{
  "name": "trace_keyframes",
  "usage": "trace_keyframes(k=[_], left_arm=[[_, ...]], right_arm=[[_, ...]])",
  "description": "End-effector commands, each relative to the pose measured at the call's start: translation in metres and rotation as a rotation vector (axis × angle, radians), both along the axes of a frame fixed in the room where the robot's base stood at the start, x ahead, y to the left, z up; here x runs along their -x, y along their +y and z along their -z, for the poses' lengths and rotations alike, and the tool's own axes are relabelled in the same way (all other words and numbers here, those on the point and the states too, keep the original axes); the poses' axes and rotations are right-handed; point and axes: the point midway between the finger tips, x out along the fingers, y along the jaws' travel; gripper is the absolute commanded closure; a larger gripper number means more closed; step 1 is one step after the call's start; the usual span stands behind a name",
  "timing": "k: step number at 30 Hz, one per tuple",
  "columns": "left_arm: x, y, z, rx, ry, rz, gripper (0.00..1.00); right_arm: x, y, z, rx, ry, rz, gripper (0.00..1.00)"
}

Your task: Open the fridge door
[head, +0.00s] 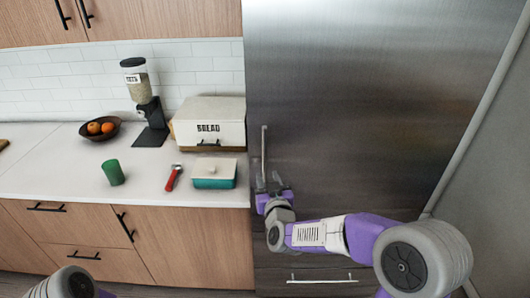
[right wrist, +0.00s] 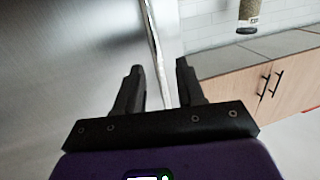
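The fridge (head: 370,90) is a tall brushed-steel front on the right of the head view, and its door looks shut. Its vertical bar handle (head: 264,150) is near the door's left edge. My right gripper (head: 268,186) is at the lower end of this handle. In the right wrist view the gripper's two black fingers (right wrist: 158,85) are apart, and the handle (right wrist: 155,45) runs down between them in the picture. I cannot tell whether the fingers touch it. My left gripper is out of view; only part of my left arm shows at the bottom left.
A drawer with a horizontal handle (head: 322,281) is below the fridge door. On the counter left of it are a bread box (head: 210,122), a teal dish (head: 214,182), a red-handled tool (head: 173,178), a green cup (head: 113,173), a dispenser (head: 148,110) and a fruit bowl (head: 100,136).

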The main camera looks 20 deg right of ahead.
Motion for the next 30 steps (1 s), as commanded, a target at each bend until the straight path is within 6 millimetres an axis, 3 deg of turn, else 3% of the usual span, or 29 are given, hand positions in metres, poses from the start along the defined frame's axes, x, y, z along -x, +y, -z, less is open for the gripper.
trace_keyframes(k=[1, 4, 18, 30], left_arm=[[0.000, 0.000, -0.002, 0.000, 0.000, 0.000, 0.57], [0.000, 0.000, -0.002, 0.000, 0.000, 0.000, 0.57], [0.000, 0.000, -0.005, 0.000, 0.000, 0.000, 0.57], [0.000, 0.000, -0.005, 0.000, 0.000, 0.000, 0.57]], right_arm=[[0.000, -0.002, -0.016, 0.006, -0.032, 0.010, 0.61], [-0.005, -0.004, -0.027, 0.011, -0.057, 0.021, 0.61], [-0.066, -0.009, -0.026, 0.011, -0.056, 0.021, 0.61], [-0.075, -0.010, -0.026, 0.011, -0.055, 0.019, 0.61]])
